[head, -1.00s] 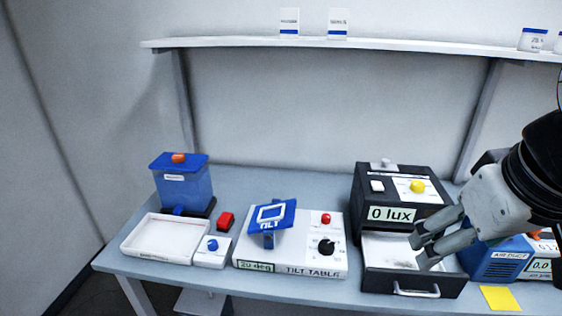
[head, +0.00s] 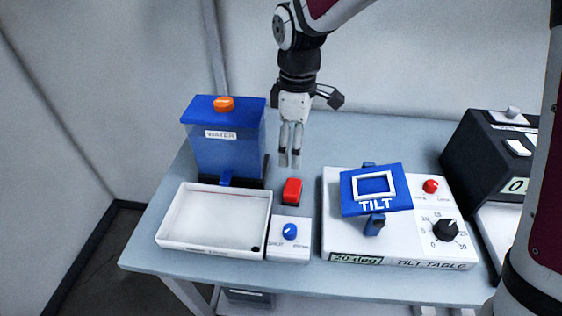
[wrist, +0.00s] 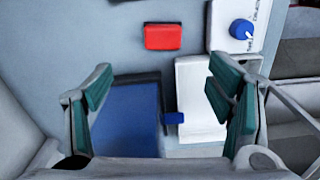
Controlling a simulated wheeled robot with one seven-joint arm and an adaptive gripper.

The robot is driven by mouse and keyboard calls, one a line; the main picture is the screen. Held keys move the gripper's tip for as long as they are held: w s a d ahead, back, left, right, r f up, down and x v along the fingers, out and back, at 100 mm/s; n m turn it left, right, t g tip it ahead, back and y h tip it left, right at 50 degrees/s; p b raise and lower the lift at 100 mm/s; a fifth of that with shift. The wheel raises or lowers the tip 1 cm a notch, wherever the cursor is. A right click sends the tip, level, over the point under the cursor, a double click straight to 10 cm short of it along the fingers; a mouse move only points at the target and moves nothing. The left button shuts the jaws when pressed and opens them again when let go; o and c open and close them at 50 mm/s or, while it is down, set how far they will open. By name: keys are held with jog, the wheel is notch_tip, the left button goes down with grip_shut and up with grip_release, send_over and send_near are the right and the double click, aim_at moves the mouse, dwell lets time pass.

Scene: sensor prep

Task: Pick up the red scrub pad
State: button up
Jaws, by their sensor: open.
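The red scrub pad (head: 292,191) is a small red block lying on the grey-blue table, between the white tray and the tilt table. In the wrist view the pad (wrist: 162,37) lies at the top centre, beyond the fingertips. My gripper (head: 290,163) points down above the table, a little behind the pad and apart from it. In the wrist view my gripper (wrist: 160,90) has its fingers spread wide, with nothing held between them.
A blue water tank (head: 228,150) with an orange knob stands left of my gripper. A white tray (head: 212,249) and a blue-knobbed control box (head: 289,248) are in front. The tilt table (head: 400,262) is to the right, with a dark light box (head: 480,150) beyond.

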send_over(293, 186)
jog(key=f, duration=0.8)
jog(key=shift+w+a+f, duration=0.2)
jog(key=shift+w+a, duration=0.05)
jog(key=shift+s+d+f+p, duration=0.1)
jog(key=shift+s+f+p, duration=0.05)
jog(key=shift+f, duration=1.25)
jog(key=shift+s+d+f+p, duration=0.1)
jog(key=shift+f+p, duration=0.05)
jog(key=shift+f, duration=1.2)
jog(key=c, duration=1.2)
